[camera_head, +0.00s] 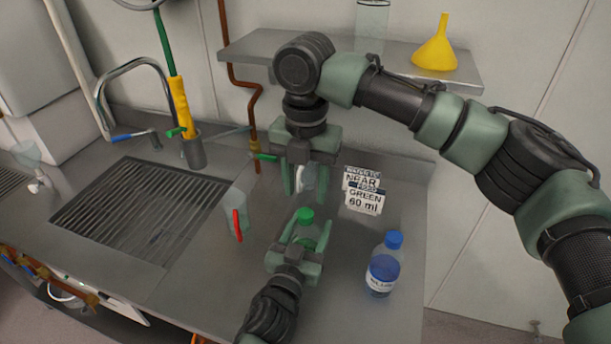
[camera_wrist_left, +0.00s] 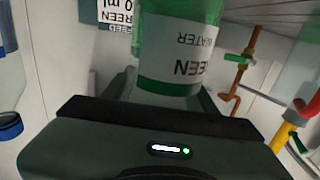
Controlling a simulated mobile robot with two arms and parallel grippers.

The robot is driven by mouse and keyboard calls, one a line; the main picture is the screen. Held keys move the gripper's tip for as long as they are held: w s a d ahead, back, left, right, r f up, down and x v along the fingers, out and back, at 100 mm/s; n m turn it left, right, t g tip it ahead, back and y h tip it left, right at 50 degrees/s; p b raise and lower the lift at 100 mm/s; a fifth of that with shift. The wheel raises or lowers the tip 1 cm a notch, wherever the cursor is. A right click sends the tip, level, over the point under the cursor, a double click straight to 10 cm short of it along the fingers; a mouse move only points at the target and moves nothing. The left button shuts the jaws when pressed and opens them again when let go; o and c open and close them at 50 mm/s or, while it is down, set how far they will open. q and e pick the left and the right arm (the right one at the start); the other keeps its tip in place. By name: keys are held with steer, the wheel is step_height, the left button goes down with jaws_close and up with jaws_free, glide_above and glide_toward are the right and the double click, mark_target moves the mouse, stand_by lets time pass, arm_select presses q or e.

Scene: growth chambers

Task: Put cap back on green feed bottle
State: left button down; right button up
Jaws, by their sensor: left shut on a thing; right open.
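The green feed bottle (camera_head: 309,233) stands upright on the steel counter. A green cap (camera_head: 305,214) shows at its top; I cannot tell whether it is seated or tightened. My left gripper (camera_head: 300,240) is shut around the bottle's body from the front. In the left wrist view the bottle (camera_wrist_left: 178,42) fills the space between the fingers, its label showing; its top is out of that view. My right gripper (camera_head: 309,185) points down, open, above and behind the cap, apart from it. A pale clear object shows between its fingers, probably behind them.
A blue-capped bottle (camera_head: 384,265) stands to the right. Label signs (camera_head: 364,192) stand behind it. A clear jug with a red handle (camera_head: 237,222) stands left, beside the drain grate (camera_head: 140,212). A shelf above holds a yellow funnel (camera_head: 436,48).

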mark_target(306, 212)
step_height(306, 212, down, 6)
steer(key=shift+r, duration=0.1)
stand_by(0.4)
